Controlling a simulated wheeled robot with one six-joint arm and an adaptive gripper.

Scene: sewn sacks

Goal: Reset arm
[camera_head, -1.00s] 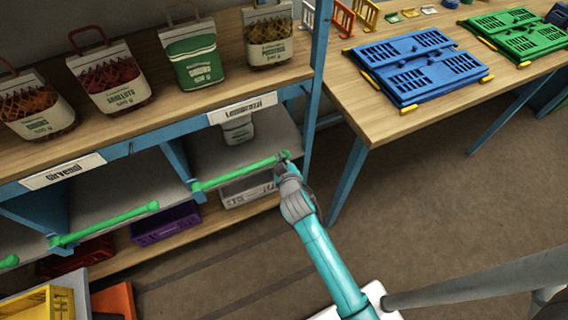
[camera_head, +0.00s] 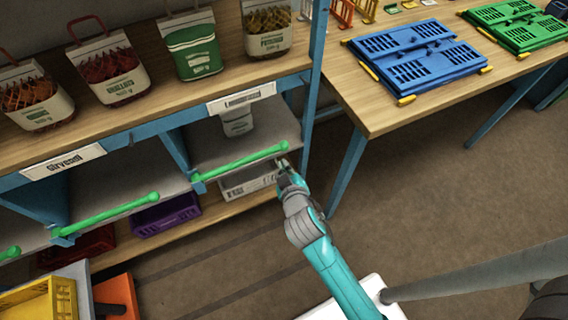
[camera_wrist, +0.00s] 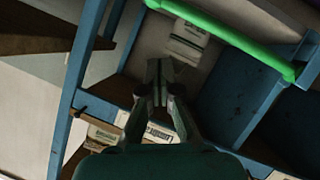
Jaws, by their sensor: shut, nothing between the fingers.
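My gripper (camera_head: 283,162) is at the right end of the green bar (camera_head: 238,161) along the front of a shelf compartment. In the wrist view my gripper (camera_wrist: 159,84) points into that compartment with its fingers together and empty. The green bar also crosses the top of the wrist view (camera_wrist: 232,34). A small white sack (camera_head: 237,121) stands inside the compartment, and it also shows in the wrist view (camera_wrist: 187,42), beyond the fingertips. My teal arm reaches up from the lower middle of the head view.
Several sewn sacks, such as a green one (camera_head: 190,48), stand on the top shelf. A purple crate (camera_head: 167,214) and a white box (camera_head: 248,182) sit on the low shelf. A table (camera_head: 372,118) with folded blue crates (camera_head: 419,60) is at right. Floor (camera_head: 420,215) is clear.

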